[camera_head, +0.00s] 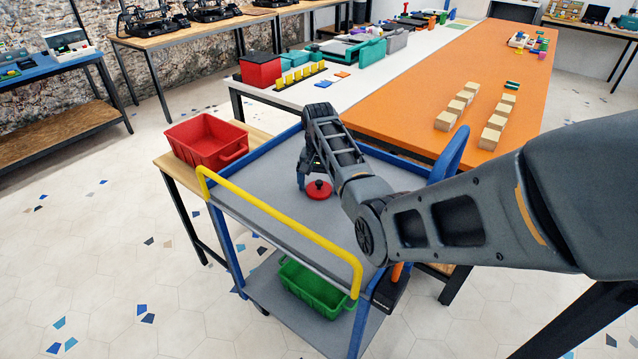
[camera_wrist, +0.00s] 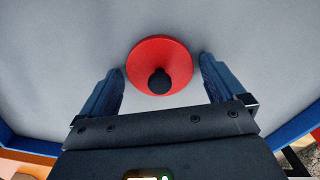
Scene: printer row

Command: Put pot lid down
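The pot lid (camera_head: 319,190) is a red disc with a black knob. It rests on the grey top shelf of the trolley (camera_head: 395,178). In the wrist view the red lid (camera_wrist: 160,52) lies just ahead of my gripper, with the knob toward me. My gripper (camera_wrist: 162,78) is open, its two blue-grey fingers spread on either side of the lid and apart from it. In the head view my gripper (camera_head: 308,178) points down at the trolley top beside the lid. The wrist hides part of the fingers there.
The trolley has a yellow handle (camera_head: 285,222) and blue rims. A green bin (camera_head: 312,288) is on its lower shelf. A red bin (camera_head: 205,140) stands on a wooden table to the left. An orange table (camera_head: 420,100) with wooden blocks is behind. The trolley top around the lid is clear.

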